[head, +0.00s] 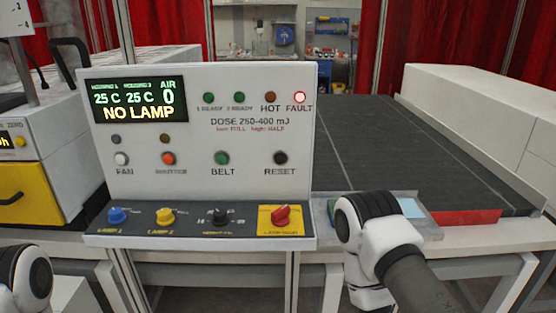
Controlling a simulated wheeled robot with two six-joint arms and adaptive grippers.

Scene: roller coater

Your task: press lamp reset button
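The control panel (200,190) stands upright in front of me. Its black round button (280,158), labelled RESET, is at the right end of the button row and is uncovered. The display (139,99) reads 25 C, 25 C, AIR 0 and NO LAMP. The FAULT light (300,97) glows; the HOT light and the two READY lights look dark. Part of my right arm is at the lower right, apart from the button in the picture. Part of my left arm shows at the bottom left corner. I see neither gripper's fingers.
Green BELT (222,158), orange (168,158) and white FAN (121,159) buttons share the row. A dark conveyor belt (400,150) lies right. The panel's front looks clear.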

